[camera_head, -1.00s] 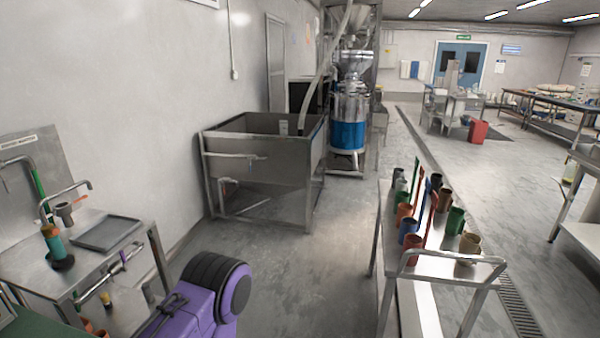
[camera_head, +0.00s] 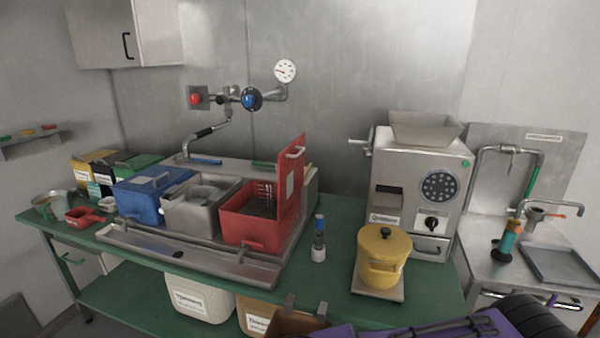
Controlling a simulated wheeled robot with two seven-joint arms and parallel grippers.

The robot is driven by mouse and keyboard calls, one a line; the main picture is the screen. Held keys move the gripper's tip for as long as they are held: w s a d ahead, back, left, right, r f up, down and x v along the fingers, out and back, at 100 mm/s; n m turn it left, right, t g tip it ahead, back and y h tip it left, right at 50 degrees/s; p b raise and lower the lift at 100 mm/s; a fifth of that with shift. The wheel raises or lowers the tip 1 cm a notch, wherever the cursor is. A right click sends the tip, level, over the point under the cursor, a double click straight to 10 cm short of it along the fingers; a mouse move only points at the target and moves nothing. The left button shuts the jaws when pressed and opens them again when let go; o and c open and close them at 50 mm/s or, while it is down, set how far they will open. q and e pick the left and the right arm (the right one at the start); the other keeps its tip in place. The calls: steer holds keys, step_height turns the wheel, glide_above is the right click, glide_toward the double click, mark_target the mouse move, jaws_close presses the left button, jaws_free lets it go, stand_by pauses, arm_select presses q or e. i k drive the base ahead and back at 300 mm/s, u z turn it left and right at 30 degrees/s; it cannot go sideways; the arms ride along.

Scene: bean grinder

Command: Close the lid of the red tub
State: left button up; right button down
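The red tub (camera_head: 250,232) stands in the steel tray on the green counter, at the right end of a row of tubs. Its red lid (camera_head: 291,185) stands open and upright at the tub's right side, with a light handle near its top. A dark wire rack or grid shows inside the tub. A purple and black part of my own arm shows at the bottom right. Neither gripper shows in the view, so I cannot see what they hold.
A grey open tub (camera_head: 200,208) and a blue lidded tub (camera_head: 150,193) stand left of the red tub. To its right are a small bottle (camera_head: 318,240), a yellow pot (camera_head: 383,262) and a grinder (camera_head: 420,190). A tap and valves are on the wall behind.

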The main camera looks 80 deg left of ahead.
mark_target(291, 160)
steer(key=u, duration=2.75)
steer(key=i, duration=1)
steer(key=u, duration=0.35)
steer(key=k, duration=0.45)
steer(key=u, duration=0.25)
